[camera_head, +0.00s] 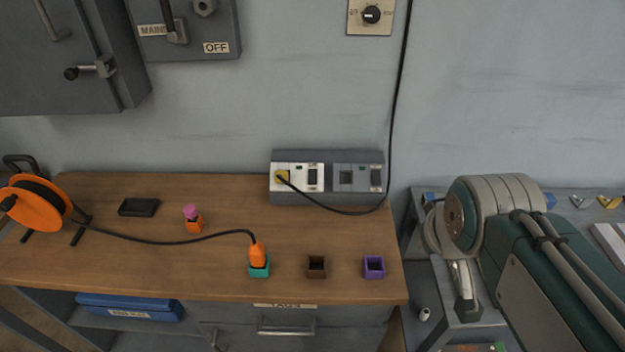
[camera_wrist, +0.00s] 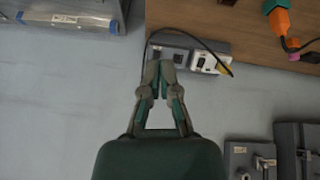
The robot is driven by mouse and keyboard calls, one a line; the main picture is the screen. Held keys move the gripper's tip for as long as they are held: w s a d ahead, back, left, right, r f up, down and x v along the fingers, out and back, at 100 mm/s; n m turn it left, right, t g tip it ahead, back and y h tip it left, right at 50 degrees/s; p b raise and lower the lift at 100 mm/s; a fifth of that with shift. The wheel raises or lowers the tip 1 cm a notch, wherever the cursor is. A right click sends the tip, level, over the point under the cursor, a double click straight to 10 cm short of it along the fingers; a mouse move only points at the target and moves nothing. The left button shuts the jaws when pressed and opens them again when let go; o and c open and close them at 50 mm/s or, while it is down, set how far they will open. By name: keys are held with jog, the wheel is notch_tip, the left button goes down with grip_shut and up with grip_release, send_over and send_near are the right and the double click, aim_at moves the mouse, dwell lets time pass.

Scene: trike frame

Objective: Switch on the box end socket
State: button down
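A grey double socket box (camera_head: 327,156) stands at the back of the wooden bench against the wall. Its left half has a white panel (camera_head: 300,186) with a yellow plug (camera_head: 282,177) in it and a dark rocker switch (camera_head: 313,177). Its right half has a grey panel with an empty socket (camera_head: 346,177) and a rocker (camera_head: 376,177). The rocker positions are too small to read. In the wrist view the box appears inverted, with the white panel (camera_wrist: 211,63) on the right. My gripper (camera_wrist: 160,66) looks shut and empty, its tips over the grey half's edge in the picture.
A black cable runs from the yellow plug up the wall. An orange reel (camera_head: 33,205) has its orange plug (camera_head: 257,254) in a teal holder (camera_head: 260,270). Brown (camera_head: 317,267) and purple (camera_head: 374,267) holders stand nearby. Grey wall boxes (camera_head: 190,28) hang above left.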

jog(key=w+a+n, duration=0.3)
jog(key=w+n, duration=0.1)
jog(key=w, duration=0.3)
jog(key=w+a+n, duration=0.4)
jog(key=w, duration=0.3)
jog(key=n+t, duration=0.1)
jog(key=n, duration=0.7)
send_near(313, 182)
jog(key=v, duration=0.6)
jog(key=shift+d+y, duration=0.3)
jog(key=x, duration=1.4)
jog(key=shift+w+f, duration=0.1)
jog(key=shift+f, duration=0.05)
